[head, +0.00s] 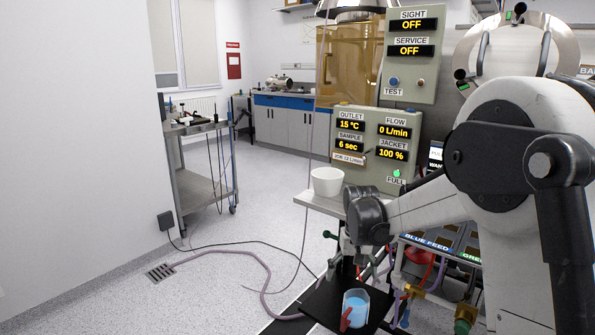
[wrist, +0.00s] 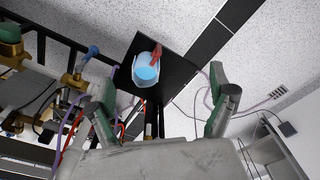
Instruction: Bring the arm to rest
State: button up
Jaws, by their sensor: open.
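My gripper (wrist: 161,104) is open and empty in the wrist view, its two green-padded fingers spread wide apart. In the head view my arm comes in from the right and its wrist hangs in front of a small shelf, with my gripper partly hidden below it. A clear beaker of blue liquid (head: 355,308) with a red handle stands on a black plate (head: 322,300) below my gripper. The beaker also shows in the wrist view (wrist: 146,72), beyond the fingers and apart from them.
A white bowl (head: 327,181) stands on the shelf beside a control panel (head: 374,148) reading flow 0 L/min. Pipes, brass valves (wrist: 75,80) and feed trays (head: 440,245) crowd close to my arm. A trolley (head: 203,175) stands at left. A hose and cable cross otherwise open floor.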

jog(key=s+d+r+t+p, duration=0.2)
jog(key=s+r+p, duration=0.1)
jog(key=s+r, duration=0.6)
jog(key=s+d+r+t+p, duration=0.1)
jog(key=s+d+r+p, duration=0.15)
jog(key=s+r, duration=0.65)
jog(key=s+r+t+p, duration=0.1)
jog(key=s+r+p, duration=0.2)
jog(key=s, duration=0.4)
jog(key=s+d+r+t+p, duration=0.1)
jog(key=s+r+p, duration=0.3)
jog(key=s, duration=0.4)
jog(key=shift+r+m+t, duration=0.4)
jog(key=shift+r+t, duration=0.2)
jog(key=shift+s, duration=0.1)
